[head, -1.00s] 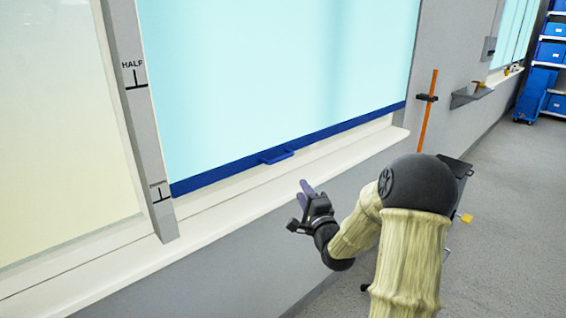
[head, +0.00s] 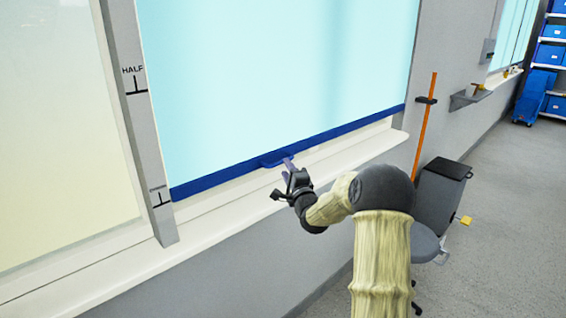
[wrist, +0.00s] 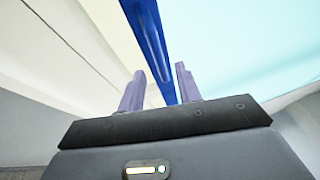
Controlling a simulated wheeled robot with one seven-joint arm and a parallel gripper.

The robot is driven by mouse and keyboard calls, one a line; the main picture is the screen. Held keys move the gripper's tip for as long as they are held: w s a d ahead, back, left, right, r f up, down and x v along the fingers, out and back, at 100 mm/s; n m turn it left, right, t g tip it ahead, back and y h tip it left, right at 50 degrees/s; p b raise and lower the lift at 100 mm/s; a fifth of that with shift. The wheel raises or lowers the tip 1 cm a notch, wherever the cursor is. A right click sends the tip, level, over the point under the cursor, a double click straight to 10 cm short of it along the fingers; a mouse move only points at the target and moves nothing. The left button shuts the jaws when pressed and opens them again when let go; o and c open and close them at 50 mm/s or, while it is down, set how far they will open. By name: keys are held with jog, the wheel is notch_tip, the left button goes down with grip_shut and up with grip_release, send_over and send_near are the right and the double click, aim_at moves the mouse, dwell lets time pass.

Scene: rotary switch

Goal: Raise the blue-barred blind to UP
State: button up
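The light blue blind (head: 270,70) hangs low in its window, with a dark blue bar (head: 220,174) along its bottom edge. The bar's left end is level with the lower mark on the grey post.
The grey post (head: 141,120) carries a HALF mark and a lower mark. A white sill (head: 230,205) runs below the blind. A pale yellow blind (head: 60,120) is at left. An orange pole (head: 425,125) and a grey chair (head: 430,235) stand at right.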

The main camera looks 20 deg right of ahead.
jog(key=shift+w+r, duration=0.25)
jog(key=shift+w, duration=1)
jog(key=shift+w+r, duration=0.2)
jog(key=shift+w, duration=1.05)
jog(key=shift+c, duration=0.2)
grip_shut()
